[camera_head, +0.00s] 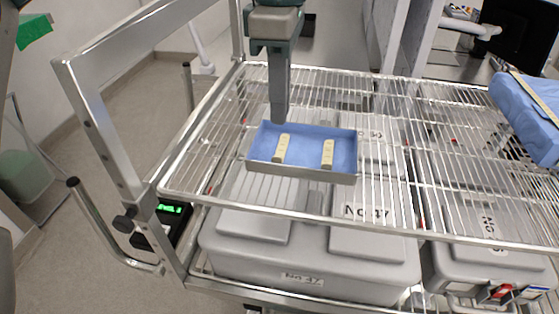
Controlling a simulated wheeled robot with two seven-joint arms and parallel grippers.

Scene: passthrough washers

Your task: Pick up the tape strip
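Two short beige strips with small dark marks lie apart in a shallow metal tray (300,174) with a blue lining. The left strip (281,149) and the right strip (327,154) both lie lengthwise, slightly tilted. I cannot tell which of them is the tape strip. My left gripper (279,115) points down at the tray's back left edge, above and behind the left strip. It is seen edge-on, so its opening is hidden. No strip shows in it. My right gripper is not in view.
The tray sits on a wire shelf (440,190) of a metal cart. Several grey lidded boxes (300,262) stand below the wires. A blue wrapped bundle (530,105) with a beige band lies at the right. An upright metal frame (100,125) borders the left side.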

